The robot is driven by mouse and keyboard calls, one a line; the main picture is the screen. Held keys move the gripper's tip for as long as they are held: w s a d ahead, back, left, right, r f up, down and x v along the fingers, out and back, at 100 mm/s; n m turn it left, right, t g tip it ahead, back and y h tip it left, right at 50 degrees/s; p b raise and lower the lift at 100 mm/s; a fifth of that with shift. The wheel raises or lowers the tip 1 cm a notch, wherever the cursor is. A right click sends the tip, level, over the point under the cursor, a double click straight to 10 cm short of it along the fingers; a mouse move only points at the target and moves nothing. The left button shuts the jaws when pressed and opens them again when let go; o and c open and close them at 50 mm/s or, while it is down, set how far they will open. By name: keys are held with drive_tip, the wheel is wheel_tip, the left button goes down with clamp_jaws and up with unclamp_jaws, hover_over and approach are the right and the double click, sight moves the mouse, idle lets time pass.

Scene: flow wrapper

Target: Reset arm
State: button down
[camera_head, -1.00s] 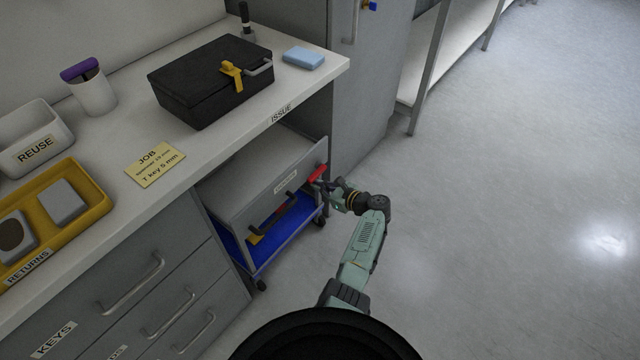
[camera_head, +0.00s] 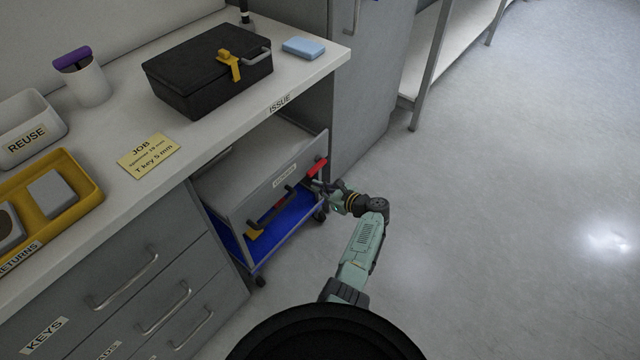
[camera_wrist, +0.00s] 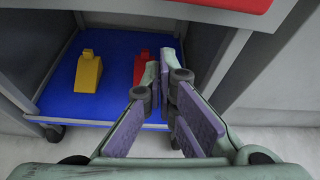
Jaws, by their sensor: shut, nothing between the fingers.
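My arm (camera_head: 365,245) reaches up from the bottom of the head view, bent at its elbow, toward the grey drawer cart (camera_head: 270,185) under the counter. My gripper (camera_head: 318,184) is by the cart's right front, near a red piece (camera_head: 316,168). In the wrist view my gripper (camera_wrist: 165,80) has its fingers together with nothing seen between them. Behind the fingers, a yellow object (camera_wrist: 88,73) and a red object (camera_wrist: 140,67) sit on the cart's blue lower shelf (camera_wrist: 110,45).
The white counter (camera_head: 210,150) holds a black case (camera_head: 205,75) with a yellow latch, a blue block (camera_head: 303,47), a yellow job note (camera_head: 149,155), a white REUSE bin (camera_head: 28,135) and a yellow RETURNS tray (camera_head: 85,190). Grey drawers (camera_head: 130,280) stand at left. Open floor (camera_head: 500,220) lies at right.

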drive_tip(key=p+v, duration=0.1)
drive_tip(key=v, duration=0.9)
drive_tip(key=shift+w, duration=0.15)
drive_tip(key=shift+d, duration=0.15)
